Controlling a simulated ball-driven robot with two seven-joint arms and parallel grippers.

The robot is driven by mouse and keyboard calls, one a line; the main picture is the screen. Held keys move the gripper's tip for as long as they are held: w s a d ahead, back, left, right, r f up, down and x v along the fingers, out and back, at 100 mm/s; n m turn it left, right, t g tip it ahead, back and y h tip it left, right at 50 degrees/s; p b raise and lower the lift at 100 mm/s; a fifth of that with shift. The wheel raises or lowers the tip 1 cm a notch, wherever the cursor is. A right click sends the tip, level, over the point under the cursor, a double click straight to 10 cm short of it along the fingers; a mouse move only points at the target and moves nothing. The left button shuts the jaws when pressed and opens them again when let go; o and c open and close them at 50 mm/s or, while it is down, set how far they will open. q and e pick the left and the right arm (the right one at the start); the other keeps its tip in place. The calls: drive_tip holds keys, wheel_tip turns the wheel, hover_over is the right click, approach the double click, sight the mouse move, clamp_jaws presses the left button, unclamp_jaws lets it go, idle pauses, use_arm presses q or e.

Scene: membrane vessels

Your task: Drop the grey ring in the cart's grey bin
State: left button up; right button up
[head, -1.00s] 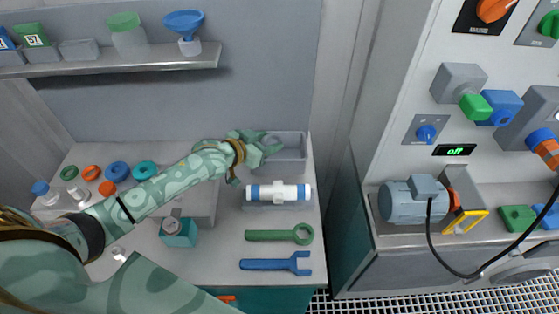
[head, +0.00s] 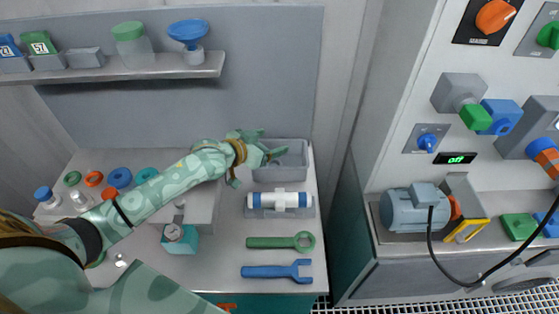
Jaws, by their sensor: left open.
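A grey bin (head: 294,161) stands at the back right of the cart top (head: 215,262). My left gripper (head: 273,149) is open over the bin's left part, with its fingers pointing right and hiding some of the rim and inside. I cannot make out a grey ring, either between the fingers or in the bin. My right gripper is not in view.
Several coloured rings, among them a blue ring (head: 119,177), lie at the cart's left. A white and blue cylinder (head: 280,200) sits in front of the bin. Green (head: 280,242) and blue (head: 277,270) wrenches lie nearer. A shelf (head: 120,68) hangs behind.

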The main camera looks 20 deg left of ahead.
use_arm(q)
drive_tip(key=s+d+r+p, duration=0.4)
drive_tip(key=s+d+r, duration=0.2)
drive_tip(key=s+r, duration=0.3)
drive_tip(key=s, duration=0.3)
drive_tip(key=shift+s+d+r, duration=0.15)
